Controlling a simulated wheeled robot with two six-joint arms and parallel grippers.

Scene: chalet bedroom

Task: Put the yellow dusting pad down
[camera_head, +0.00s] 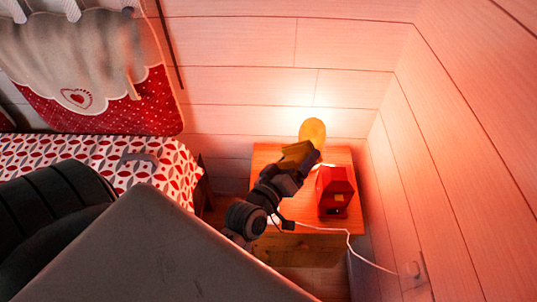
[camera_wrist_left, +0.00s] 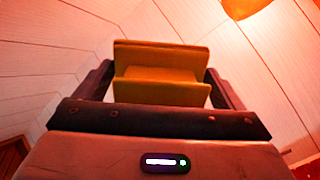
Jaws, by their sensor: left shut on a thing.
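The yellow dusting pad (camera_head: 294,157) is in my left gripper (camera_head: 287,176), over the wooden nightstand (camera_head: 265,156). In the left wrist view, the pad (camera_wrist_left: 160,93) sits between the two dark fingers (camera_wrist_left: 160,85), which are shut on it. The head view does not show clearly how high the pad is above the nightstand top. My right gripper is not in view.
A red house-shaped object (camera_head: 336,187) stands on the nightstand, right of my left gripper. A glowing yellow lamp (camera_head: 312,130) is behind the pad. A white cord (camera_head: 340,230) runs to the right wall. A bed (camera_head: 90,155) with a patterned cover is at left.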

